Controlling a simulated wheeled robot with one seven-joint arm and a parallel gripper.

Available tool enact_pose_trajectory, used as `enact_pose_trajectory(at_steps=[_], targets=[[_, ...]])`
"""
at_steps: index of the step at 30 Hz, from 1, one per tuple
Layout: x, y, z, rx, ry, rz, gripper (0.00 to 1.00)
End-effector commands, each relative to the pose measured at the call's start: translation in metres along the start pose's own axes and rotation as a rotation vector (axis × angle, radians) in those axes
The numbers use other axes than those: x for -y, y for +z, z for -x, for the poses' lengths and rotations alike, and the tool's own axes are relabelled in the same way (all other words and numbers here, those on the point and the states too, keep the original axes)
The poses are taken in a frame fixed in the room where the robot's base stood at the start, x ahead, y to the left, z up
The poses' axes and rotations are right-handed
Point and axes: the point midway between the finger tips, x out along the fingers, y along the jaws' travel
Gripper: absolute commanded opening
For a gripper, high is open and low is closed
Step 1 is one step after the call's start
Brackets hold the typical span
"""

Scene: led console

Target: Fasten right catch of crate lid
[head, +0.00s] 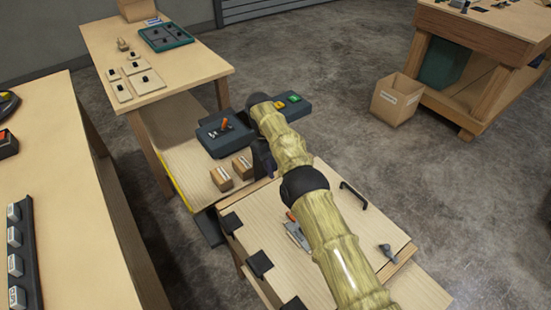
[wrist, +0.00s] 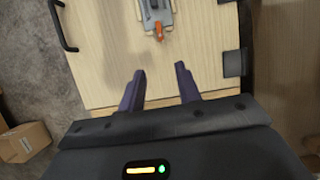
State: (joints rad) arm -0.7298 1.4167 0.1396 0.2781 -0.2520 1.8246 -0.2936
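The crate lid (head: 263,213) is a pale wooden panel lying flat, with black hinges on its left side and a black handle (head: 354,194) on its right. A dark grey catch-like fitting (head: 386,251) stands at the lid's near right corner. A grey metal fitting with an orange tip (head: 297,231) is on the lid, partly hidden by my arm; it also shows in the wrist view (wrist: 157,17). I cannot tell which is the right catch. My gripper (wrist: 160,78) is open and empty, its two dark fingers apart over the lid's far edge area.
Two small cardboard boxes (head: 232,173) and a dark console with an orange lever (head: 224,127) stand beyond the lid. A bench with grey switches (head: 60,200) is at left. An open cardboard box (head: 396,101) stands on the floor. Free floor lies to the right.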

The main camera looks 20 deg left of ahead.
Motion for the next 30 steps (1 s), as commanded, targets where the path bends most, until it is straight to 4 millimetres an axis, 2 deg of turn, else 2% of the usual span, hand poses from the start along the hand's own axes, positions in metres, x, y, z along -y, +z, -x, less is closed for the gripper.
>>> enact_pose_trajectory(at_steps=[1, 5, 24, 30], targets=[[0.001, 0.002, 0.006, 0.001, 0.0, 0.0, 0.34], [0.001, 0.002, 0.007, 0.001, 0.001, 0.001, 0.34], [0.001, 0.002, 0.006, 0.0, 0.001, 0.0, 0.34], [-0.014, 0.008, 0.017, -0.021, -0.003, -0.022, 0.34]])
